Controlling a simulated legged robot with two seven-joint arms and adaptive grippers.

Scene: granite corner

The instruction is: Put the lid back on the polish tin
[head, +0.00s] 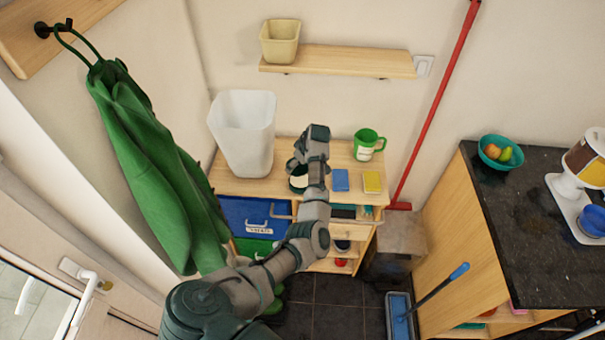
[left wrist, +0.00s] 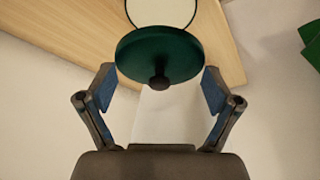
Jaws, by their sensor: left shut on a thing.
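The lid (left wrist: 160,56) is a dark green disc with a small dark knob. In the left wrist view it sits between the two fingers of my left gripper (left wrist: 158,88), which is shut on it. Part of the polish tin (left wrist: 162,10) shows beyond the lid as a pale round face with a dark rim, cut by the top edge. In the head view the small dark tin (head: 298,184) stands on the wooden cabinet top, just below my left gripper (head: 297,164). The lid cannot be made out there. My right gripper is not in view.
A white bin (head: 243,135) stands left of the gripper on the cabinet top (head: 225,184). A wall shelf (head: 345,61) holds a beige pot (head: 280,42).

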